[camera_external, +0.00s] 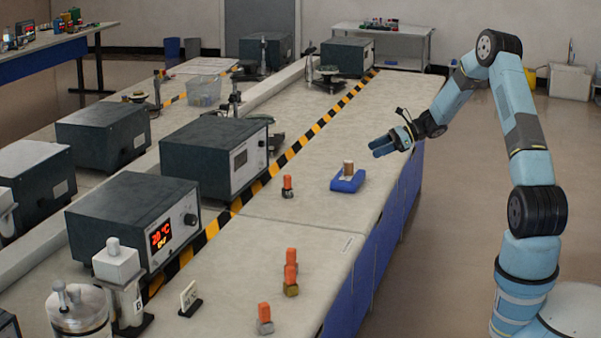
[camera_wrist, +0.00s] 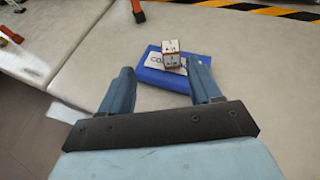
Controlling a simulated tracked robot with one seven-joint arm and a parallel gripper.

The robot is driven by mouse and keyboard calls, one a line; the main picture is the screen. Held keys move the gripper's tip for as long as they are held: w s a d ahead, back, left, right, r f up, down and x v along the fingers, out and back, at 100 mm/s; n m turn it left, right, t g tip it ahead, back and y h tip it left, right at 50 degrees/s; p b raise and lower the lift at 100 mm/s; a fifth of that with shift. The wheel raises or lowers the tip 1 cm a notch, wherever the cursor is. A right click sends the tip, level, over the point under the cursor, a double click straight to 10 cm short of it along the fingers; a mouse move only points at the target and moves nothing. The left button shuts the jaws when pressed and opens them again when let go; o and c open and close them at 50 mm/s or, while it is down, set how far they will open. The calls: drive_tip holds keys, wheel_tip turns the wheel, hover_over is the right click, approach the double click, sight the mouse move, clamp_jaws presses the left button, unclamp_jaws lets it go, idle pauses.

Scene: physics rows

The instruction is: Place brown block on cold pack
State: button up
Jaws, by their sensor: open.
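The blue cold pack (camera_external: 346,184) lies flat on the bench near its right edge. It also shows in the wrist view (camera_wrist: 150,77), with white lettering partly covered. A small brown block (camera_external: 348,168) stands upright on the cold pack. In the wrist view the block (camera_wrist: 171,55) shows pale, marked faces with brown edges and rests on the pack's upper part. My gripper (camera_external: 380,147) is open and empty, above and to the right of the block, apart from it. In the wrist view its fingers (camera_wrist: 162,68) frame part of the pack, with the block just beyond.
An orange-topped piece (camera_external: 288,187) stands left of the pack. More orange-topped pieces (camera_external: 291,273) (camera_external: 264,318) stand on the near bench. Dark instrument boxes (camera_external: 213,157) line the left side, beyond black-and-yellow tape (camera_external: 299,145). The bench around the pack is mostly clear.

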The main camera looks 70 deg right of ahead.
drive_tip(key=s+a+r+n+g, duration=0.15)
drive_tip(key=a+r+n, duration=0.4)
drive_tip(key=a, duration=0.55)
drive_tip(key=s+a+r+n+g, duration=0.1)
drive_tip(key=a+r+n+g, duration=0.4)
drive_tip(key=a, duration=0.6)
drive_tip(key=s+a+r+n+g, duration=0.1)
drive_tip(key=a+r+n, duration=0.3)
drive_tip(key=a+r, duration=0.5)
drive_tip(key=s+a+r+n+h, duration=0.2)
drive_tip(key=s+a+n, duration=0.6)
drive_tip(key=s, duration=0.5)
drive_tip(key=s+a+r+n+t+h, duration=0.1)
drive_tip(key=s+a+r+n+h, duration=0.1)
drive_tip(key=s+a+n, duration=0.6)
drive_tip(key=s+a+h, duration=0.1)
drive_tip(key=s+a, duration=0.1)
drive_tip(key=s, duration=0.3)
drive_tip(key=shift+s+r, duration=0.1)
